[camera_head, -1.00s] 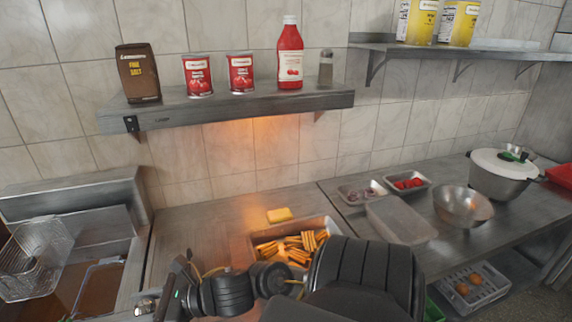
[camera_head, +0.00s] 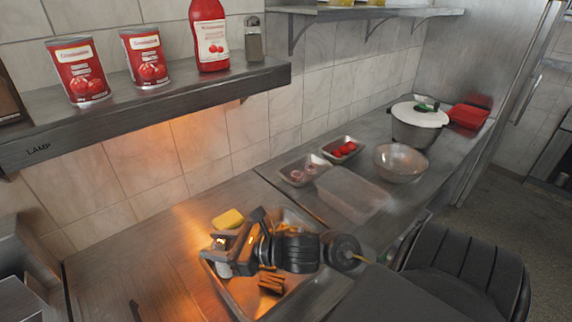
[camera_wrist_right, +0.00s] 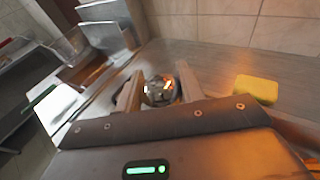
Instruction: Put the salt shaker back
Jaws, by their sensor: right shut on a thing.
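My right gripper (camera_head: 224,254) is shut on the salt shaker, above the left side of the fries tray. In the right wrist view the shaker's shiny round metal top (camera_wrist_right: 160,91) shows between the two fingers. In the head view a pale part of the shaker (camera_head: 222,269) shows beneath the fingers; the rest is hidden. Another shaker (camera_head: 254,40), with a grey top, stands at the right end of the wall shelf (camera_head: 150,103), beside a red ketchup bottle (camera_head: 209,38). My left gripper is not in view.
Two red cans (camera_head: 78,73) stand on the shelf. A yellow block (camera_head: 228,219) lies behind the metal fries tray (camera_head: 238,298). Small trays (camera_head: 304,170), a bowl (camera_head: 400,162) and a lidded pot (camera_head: 417,124) stand to the right.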

